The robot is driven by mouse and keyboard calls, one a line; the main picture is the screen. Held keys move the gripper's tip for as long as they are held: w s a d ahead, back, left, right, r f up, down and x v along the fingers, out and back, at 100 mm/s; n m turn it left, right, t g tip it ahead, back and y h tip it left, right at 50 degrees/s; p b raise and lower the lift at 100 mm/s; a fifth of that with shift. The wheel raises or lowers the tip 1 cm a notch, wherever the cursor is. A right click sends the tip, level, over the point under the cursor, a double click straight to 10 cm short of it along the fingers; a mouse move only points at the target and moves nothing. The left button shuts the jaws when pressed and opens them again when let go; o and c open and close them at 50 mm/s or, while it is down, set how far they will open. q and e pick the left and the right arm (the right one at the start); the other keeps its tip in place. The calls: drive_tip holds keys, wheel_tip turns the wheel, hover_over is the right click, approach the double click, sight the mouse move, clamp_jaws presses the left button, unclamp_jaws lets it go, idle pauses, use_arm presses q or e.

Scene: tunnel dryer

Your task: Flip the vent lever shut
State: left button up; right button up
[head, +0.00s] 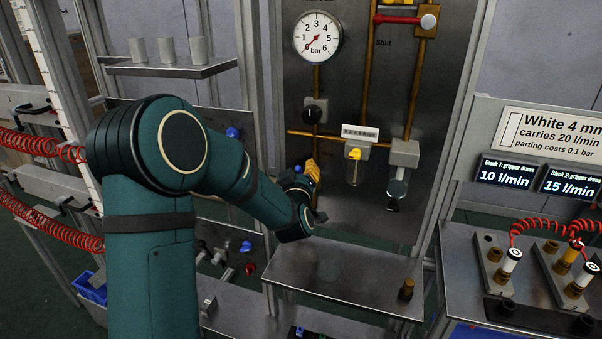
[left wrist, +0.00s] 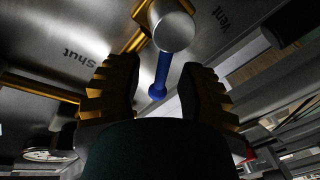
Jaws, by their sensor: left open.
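My left gripper (head: 312,165) is at the panel, below the gauge and above the steel shelf, its yellow fingers pointing up. It is open in the left wrist view (left wrist: 158,67), with one ridged finger on each side. A blue lever (left wrist: 161,73) with a round silver hub (left wrist: 174,28) shows between the fingers; I cannot tell whether they touch it. "Shut" is marked to its left and "Vent" to its right. In the head view only a small blue bit (head: 298,168) shows by the fingers. My right gripper is not in view.
A red lever (head: 398,19) with a silver hub sits high on the panel, near another "Shut" mark. A pressure gauge (head: 317,37), a black knob (head: 314,112) and filter bowls (head: 398,183) are close by. The steel shelf (head: 345,278) below is mostly bare.

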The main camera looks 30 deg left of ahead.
use_arm(q)
drive_tip(key=shift+o, duration=0.3)
clamp_jaws()
drive_tip(key=m+b, duration=0.1)
drive_tip(key=d+m+b, duration=0.1)
drive_tip(key=m+b, duration=0.1)
drive_tip(key=shift+w+d+r+t, duration=0.15)
drive_tip(key=shift+w+d+t, duration=0.05)
drive_tip(key=shift+t, duration=0.2)
drive_tip(key=shift+w+d+r+m+t+b, duration=0.1)
drive_tip(key=shift+d+m+t+b, duration=0.2)
drive_tip(key=shift+m+b, duration=0.6)
drive_tip(key=shift+w+d+r+m+t+b, duration=0.15)
drive_tip(key=shift+d+m+b, duration=0.3)
drive_tip(key=shift+m, duration=0.75)
drive_tip(key=shift+s+a, duration=0.1)
drive_tip(key=shift+c, duration=0.3)
unclamp_jaws()
